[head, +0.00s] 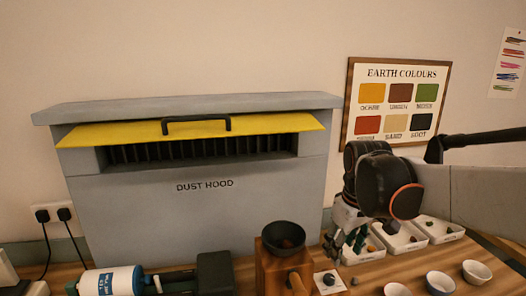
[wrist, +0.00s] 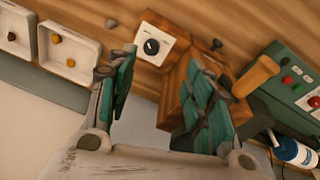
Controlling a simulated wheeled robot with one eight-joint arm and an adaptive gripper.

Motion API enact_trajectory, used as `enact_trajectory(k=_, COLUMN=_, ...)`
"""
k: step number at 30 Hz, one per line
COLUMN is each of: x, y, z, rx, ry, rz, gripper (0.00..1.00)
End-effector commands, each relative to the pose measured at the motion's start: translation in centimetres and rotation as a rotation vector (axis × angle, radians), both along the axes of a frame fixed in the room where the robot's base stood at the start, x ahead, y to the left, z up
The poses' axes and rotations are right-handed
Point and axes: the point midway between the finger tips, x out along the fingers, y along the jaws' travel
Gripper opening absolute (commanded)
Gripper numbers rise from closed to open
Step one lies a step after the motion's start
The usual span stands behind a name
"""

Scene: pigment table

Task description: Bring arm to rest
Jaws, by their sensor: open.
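My gripper (head: 347,246) hangs from my arm at the right of the head view, fingers pointing down in front of the white trays. In the wrist view, my gripper (wrist: 163,82) has its two green-padded fingers spread apart with nothing between them. The right finger hides part of the grinder. I cannot tell how high the fingertips are above the table.
A grey dust hood (head: 200,215) with a yellow flap (head: 190,131) stands at the back. White trays (head: 441,230) hold small lumps. Bowls (head: 440,283) stand at the front right. The grinder has a dark bowl (head: 283,237). A blue-and-white bottle (head: 112,282) lies left.

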Motion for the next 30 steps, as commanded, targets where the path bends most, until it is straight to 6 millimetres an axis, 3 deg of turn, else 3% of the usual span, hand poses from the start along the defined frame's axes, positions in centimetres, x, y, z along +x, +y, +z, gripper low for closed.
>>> enact_trajectory(k=9, x=-6.7, y=0.0, z=1.3, rx=0.041, ry=-0.175, rz=-0.164, gripper=0.47)
enact_trajectory(k=18, x=-12.3, y=0.0, z=0.5, rx=0.106, ry=-0.335, rz=-0.312, gripper=0.47)
enact_trajectory(k=24, x=-14.8, y=0.0, z=-0.6, rx=0.151, ry=-0.419, rz=-0.386, gripper=0.47)
enact_trajectory(k=30, x=-15.7, y=0.0, z=-1.1, rx=0.171, ry=-0.453, rz=-0.418, gripper=0.47)
